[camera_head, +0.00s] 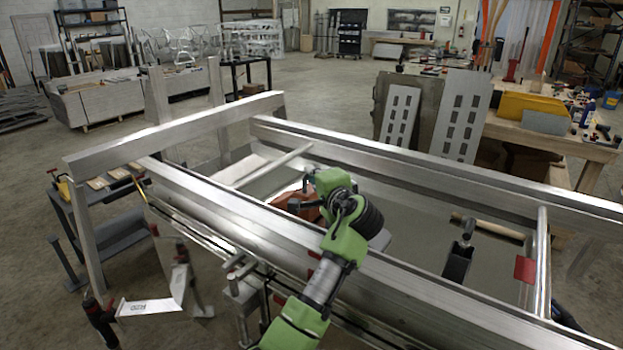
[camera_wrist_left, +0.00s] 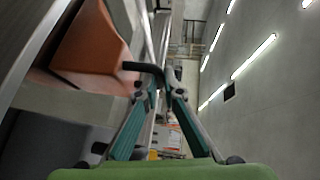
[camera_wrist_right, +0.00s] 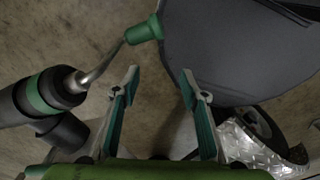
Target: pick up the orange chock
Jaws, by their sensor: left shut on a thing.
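The orange chock (camera_head: 296,204) is inside the aluminium trailer frame in the head view, left of my left wrist and partly hidden by it. In the left wrist view the chock (camera_wrist_left: 92,48) fills the upper left, and its black bent handle (camera_wrist_left: 145,68) reaches between the fingertips. My left gripper (camera_wrist_left: 160,88) is shut on this handle. My right gripper (camera_wrist_right: 160,80) is open and empty in the right wrist view, above the concrete floor. I do not see it in the head view.
The trailer frame's near rail (camera_head: 395,295) passes under my left arm, and its far rail (camera_head: 440,170) lies beyond. A dark upright clamp-like part (camera_head: 460,260) stands to the right inside the frame. A cluttered workbench (camera_head: 560,140) is at the back right.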

